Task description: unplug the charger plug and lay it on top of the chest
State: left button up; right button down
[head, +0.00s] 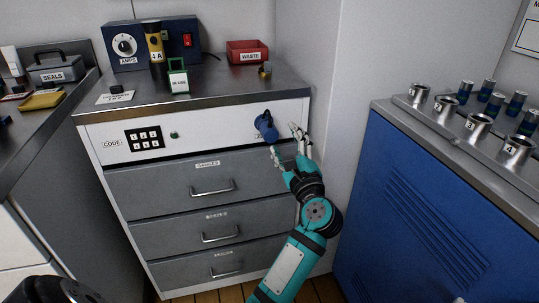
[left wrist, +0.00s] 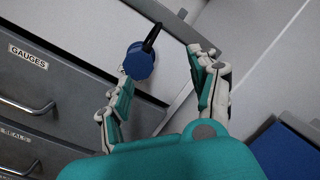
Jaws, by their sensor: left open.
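The blue charger plug (head: 264,127) is in the white upper panel of the chest (head: 225,85), near its right end. In the left wrist view the plug (left wrist: 139,62) shows its round blue end, with a short black piece rising from it. My left gripper (head: 283,140) is open just to the right of and below the plug in the head view. In the left wrist view the plug lies just beyond the fingertips (left wrist: 160,68), nearer the left finger; no finger is seen closed on it. The socket is hidden behind the plug.
The chest top holds a blue AMPS box (head: 180,43), a yellow-black cylinder (head: 155,43), a green-framed stand (head: 178,77), a red WASTE bin (head: 247,52) and a small brass-coloured piece (head: 265,70). Its middle is clear. A blue cabinet (head: 420,210) stands right.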

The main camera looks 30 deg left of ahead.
aim_at(272, 137)
pick_arm(q)
jog(key=n+b, duration=0.1)
jog(key=n, duration=0.1)
jog(key=s+n+h+b, duration=0.1)
jog(key=n, duration=0.2)
jog(key=s+f+n+g+b, duration=0.1)
jog(key=n+b, duration=0.1)
jog(key=n, duration=0.1)
jog(key=shift+s+a+h, duration=0.25)
jog(key=shift+a+h, duration=0.1)
jog(key=shift+h, duration=0.05)
pick_arm(e)
jog(key=s+r+t+y, duration=0.1)
jog(key=s+r+t, duration=0.1)
jog(key=s+r, duration=0.2)
notch_tip(272, 137, up, 3)
jog(key=shift+d+f+t, duration=0.1)
jog(key=shift+d+t, duration=0.25)
jog(key=shift+t, duration=0.05)
pick_arm(q)
jog(key=shift+w+a+r, duration=0.1)
pick_arm(e)
jog(key=shift+w, duration=0.1)
